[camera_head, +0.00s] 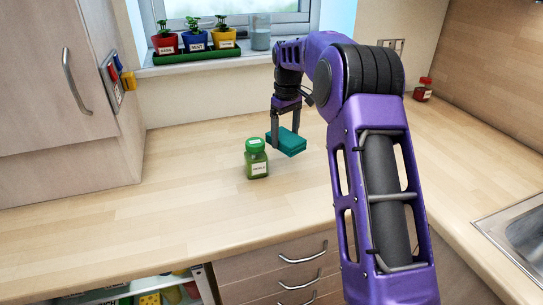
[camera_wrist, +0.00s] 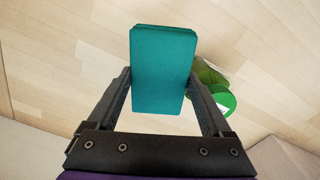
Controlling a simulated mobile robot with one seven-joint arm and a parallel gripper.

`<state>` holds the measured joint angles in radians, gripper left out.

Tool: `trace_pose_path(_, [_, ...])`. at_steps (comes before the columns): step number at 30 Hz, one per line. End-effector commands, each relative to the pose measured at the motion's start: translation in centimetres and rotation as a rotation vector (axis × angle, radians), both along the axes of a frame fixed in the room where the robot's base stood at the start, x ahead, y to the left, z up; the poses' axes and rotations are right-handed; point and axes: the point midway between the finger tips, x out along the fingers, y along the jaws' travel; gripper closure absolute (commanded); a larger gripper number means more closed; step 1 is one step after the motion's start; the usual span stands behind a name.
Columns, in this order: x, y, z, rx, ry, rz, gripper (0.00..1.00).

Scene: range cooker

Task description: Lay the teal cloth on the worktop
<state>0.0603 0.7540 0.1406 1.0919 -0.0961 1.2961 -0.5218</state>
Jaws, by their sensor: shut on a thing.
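The teal cloth (camera_head: 287,143) is a folded, thick rectangular block. My gripper (camera_head: 286,142) points down over the worktop (camera_head: 200,190) and is shut on the cloth. In the wrist view the cloth (camera_wrist: 164,70) sits between the two fingers, with its far end sticking out beyond them. The cloth is at or just above the worktop; I cannot tell whether it touches.
A green-lidded jar (camera_head: 257,158) stands just left of the cloth, and shows in the wrist view (camera_wrist: 212,82) close by the right finger. Potted herbs (camera_head: 195,40) stand on the sill behind. A red-lidded jar (camera_head: 423,89) is back right, a sink (camera_head: 515,240) front right. The left worktop is clear.

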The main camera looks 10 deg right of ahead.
Motion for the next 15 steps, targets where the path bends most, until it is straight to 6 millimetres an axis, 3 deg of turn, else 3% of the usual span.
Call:
trace_pose_path(3, [-0.1, 0.0, -2.1, 0.000, 0.002, 0.000, 0.61])
trace_pose_path(10, [0.0, 0.0, -4.0, 0.000, 0.001, 0.000, 0.61])
trace_pose_path(15, [-0.1, 0.0, -6.8, 0.001, 0.003, 0.000, 0.61])
